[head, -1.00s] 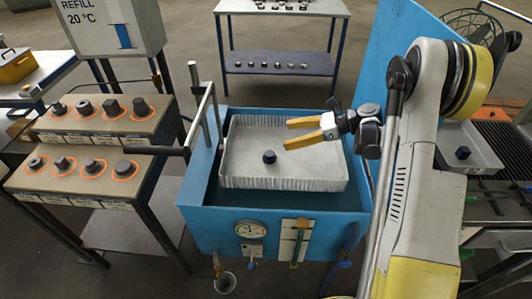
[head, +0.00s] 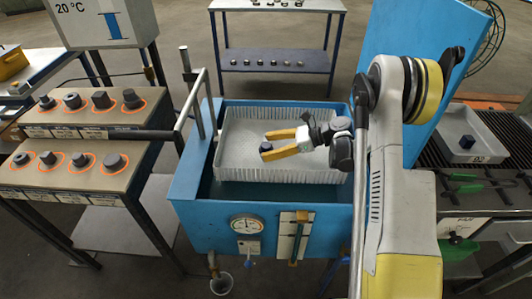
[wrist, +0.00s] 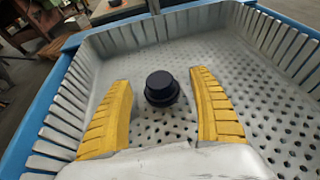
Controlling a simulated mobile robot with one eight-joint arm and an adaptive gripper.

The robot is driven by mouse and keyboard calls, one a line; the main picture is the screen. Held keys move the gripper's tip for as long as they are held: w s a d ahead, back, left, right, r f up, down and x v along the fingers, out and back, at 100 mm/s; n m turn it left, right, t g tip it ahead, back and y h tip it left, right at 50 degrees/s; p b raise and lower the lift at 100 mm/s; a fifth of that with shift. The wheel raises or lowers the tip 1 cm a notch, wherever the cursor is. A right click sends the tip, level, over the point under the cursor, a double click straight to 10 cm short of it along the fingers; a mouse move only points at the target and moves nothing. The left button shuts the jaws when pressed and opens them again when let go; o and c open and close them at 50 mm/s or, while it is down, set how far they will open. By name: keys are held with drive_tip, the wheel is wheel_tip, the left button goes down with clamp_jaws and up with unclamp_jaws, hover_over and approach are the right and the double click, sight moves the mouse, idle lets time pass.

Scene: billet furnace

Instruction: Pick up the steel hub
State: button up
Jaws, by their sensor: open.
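The steel hub (head: 266,147) is a small dark round piece with a wider flange. It stands in the perforated basket (head: 229,158) of the blue tank. In the wrist view the hub (wrist: 161,86) is between the two yellow fingers, with a visible gap on each side. My gripper (head: 272,146) is open, its fingertips around the hub in the head view; the wrist view also shows the gripper (wrist: 162,90). No contact with the hub shows. The hub's underside is hidden.
The pale basket walls surround the gripper. At left a two-step rack (head: 62,177) holds several dark parts in orange rings. A black handle bar (head: 143,134) reaches toward the tank. At right a tray (head: 486,150) holds a dark block. A shelf table (head: 274,55) stands behind.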

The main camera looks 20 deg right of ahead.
sight(266, 145)
drive_tip(key=shift+w+a+f, duration=0.2)
drive_tip(key=shift+a, duration=0.15)
drive_tip(key=shift+c, duration=0.2)
drive_tip(key=c, duration=1.5)
drive_tip(key=shift+r, duration=0.1)
wheel_tip(266, 145, up, 10)
drive_tip(key=p, duration=0.4)
